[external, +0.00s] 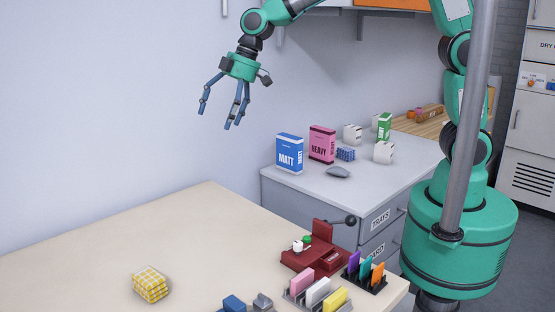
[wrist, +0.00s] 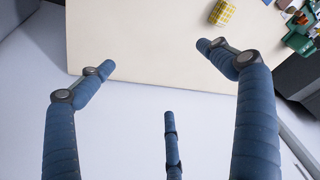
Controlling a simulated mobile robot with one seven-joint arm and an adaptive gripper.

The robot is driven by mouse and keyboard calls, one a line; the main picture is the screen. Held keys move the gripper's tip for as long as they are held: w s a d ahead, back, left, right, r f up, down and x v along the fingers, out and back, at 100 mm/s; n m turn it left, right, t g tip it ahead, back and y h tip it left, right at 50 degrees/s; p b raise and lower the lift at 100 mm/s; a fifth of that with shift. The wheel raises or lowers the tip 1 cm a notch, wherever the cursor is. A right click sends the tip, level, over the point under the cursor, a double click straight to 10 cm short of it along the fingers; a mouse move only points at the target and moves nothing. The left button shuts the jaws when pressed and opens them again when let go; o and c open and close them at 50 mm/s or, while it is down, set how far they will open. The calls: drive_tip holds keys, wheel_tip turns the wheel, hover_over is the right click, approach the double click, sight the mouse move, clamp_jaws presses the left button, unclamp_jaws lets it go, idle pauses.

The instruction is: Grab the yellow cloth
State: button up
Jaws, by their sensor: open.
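The yellow cloth (external: 150,285) is a folded bundle with a yellow and white check. It lies on the pale tabletop, front left in the external view. My gripper (external: 222,108) hangs high above and behind the table, well apart from the cloth. Its blue fingers are spread open with nothing between them. In the wrist view my gripper (wrist: 165,75) shows three fingers apart, with the table edge beyond.
The pale table (external: 190,225) is bare around the cloth. A dark red device (external: 312,255) and card holders (external: 318,290) stand at its right end. A grey cabinet (external: 350,190) behind carries a blue box (external: 289,153), a pink box (external: 322,144) and smaller items.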

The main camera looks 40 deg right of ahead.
drive_tip(key=s+a+f+n+g, duration=0.1)
drive_tip(key=a+f+n, duration=0.1)
drive_tip(key=a+f, duration=0.45)
drive_tip(key=s+a+f+n, duration=0.1)
drive_tip(key=s+a+f, duration=0.15)
drive_tip(key=a, duration=0.75)
drive_tip(key=n+g, duration=0.1)
drive_tip(key=n, duration=0.2)
approach(148, 275)
drive_tip(key=v, duration=0.3)
drive_tip(key=shift+w+d, duration=0.15)
drive_tip(key=shift+w, duration=0.05)
drive_tip(key=shift+f, duration=0.1)
drive_tip(key=shift+b+x, duration=0.75)
drive_tip(key=shift+x, duration=3.5)
drive_tip(key=shift+s, duration=0.15)
drive_tip(key=shift+b+x, duration=0.5)
drive_tip(key=shift+x, duration=2.1)
drive_tip(key=shift+c, duration=0.5)
